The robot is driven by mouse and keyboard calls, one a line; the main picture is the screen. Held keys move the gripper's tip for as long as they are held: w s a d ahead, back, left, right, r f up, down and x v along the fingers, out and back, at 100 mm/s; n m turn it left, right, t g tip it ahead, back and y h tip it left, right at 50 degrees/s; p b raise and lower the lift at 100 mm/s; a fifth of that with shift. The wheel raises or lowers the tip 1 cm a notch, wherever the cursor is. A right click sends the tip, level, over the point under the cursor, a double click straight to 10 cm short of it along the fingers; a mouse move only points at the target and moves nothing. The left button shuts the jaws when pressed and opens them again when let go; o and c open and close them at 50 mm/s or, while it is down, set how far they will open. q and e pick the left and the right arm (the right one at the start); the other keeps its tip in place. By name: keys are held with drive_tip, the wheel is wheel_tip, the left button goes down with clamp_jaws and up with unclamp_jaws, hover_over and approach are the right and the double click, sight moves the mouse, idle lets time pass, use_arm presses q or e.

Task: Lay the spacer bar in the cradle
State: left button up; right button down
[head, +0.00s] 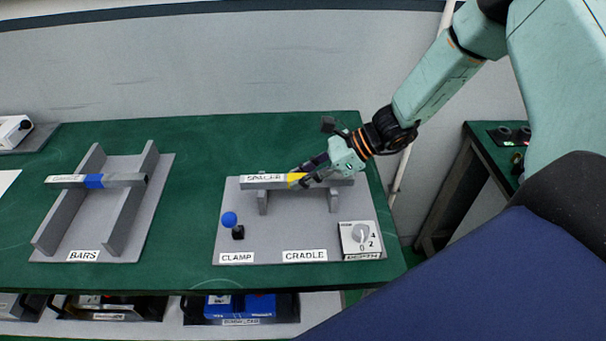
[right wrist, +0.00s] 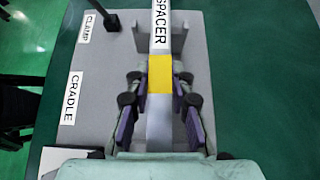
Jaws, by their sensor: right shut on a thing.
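The spacer bar (head: 275,182) is grey with a yellow band and a SPACER label. It lies level across the two grey uprights of the cradle (head: 334,202) in the head view; I cannot tell if it rests fully on them. My right gripper (head: 306,179) is shut on the spacer bar near the yellow band. In the right wrist view, the gripper's fingers (right wrist: 160,88) stand on both sides of the spacer bar (right wrist: 160,75). My left gripper is not in view.
A blue-knobbed clamp (head: 230,222) stands at the plate's left, and a DEPTH dial (head: 361,238) at its front right. A BARS rack (head: 132,212) holds a blue-banded bar (head: 94,181) on the left. Green table is clear between them.

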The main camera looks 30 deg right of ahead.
drive_tip(key=shift+a, duration=0.1)
drive_tip(key=shift+f+b, duration=0.25)
drive_tip(key=shift+b, duration=0.05)
drive_tip(key=c, duration=1.1)
unclamp_jaws()
drive_tip(key=shift+r, duration=0.1)
drive_tip(key=v, duration=0.5)
drive_tip(key=shift+s+d+r, duration=0.1)
drive_tip(key=shift+d+r, duration=0.05)
drive_tip(key=shift+d, duration=0.05)
drive_tip(key=shift+v, duration=3.2)
drive_tip(key=shift+d, duration=0.15)
